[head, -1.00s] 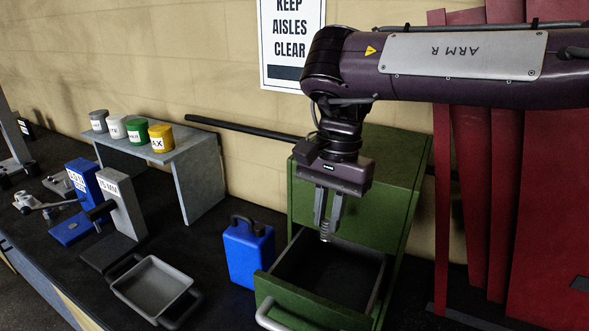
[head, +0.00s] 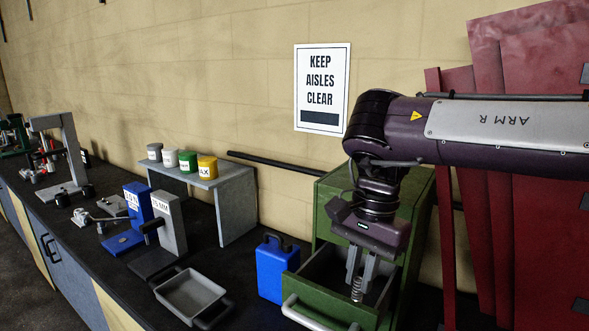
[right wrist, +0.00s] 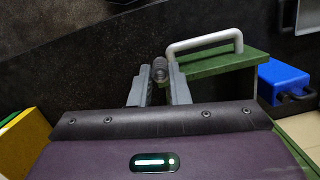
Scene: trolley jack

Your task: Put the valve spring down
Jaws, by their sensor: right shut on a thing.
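My right gripper (head: 363,280) points down inside the open green drawer (head: 318,318) of the green cabinet. It is shut on the valve spring (head: 357,288), a small grey coil held roughly upright between the fingertips. In the right wrist view the spring (right wrist: 160,70) shows end-on between the two fingers. Whether the spring touches the drawer floor I cannot tell. My left gripper is not in view.
A blue can (head: 276,270) stands just left of the drawer. A grey tray (head: 190,295) lies further left on the black bench. A grey shelf (head: 236,200) with several small pots stands behind. Red panels (head: 500,200) lean at the right.

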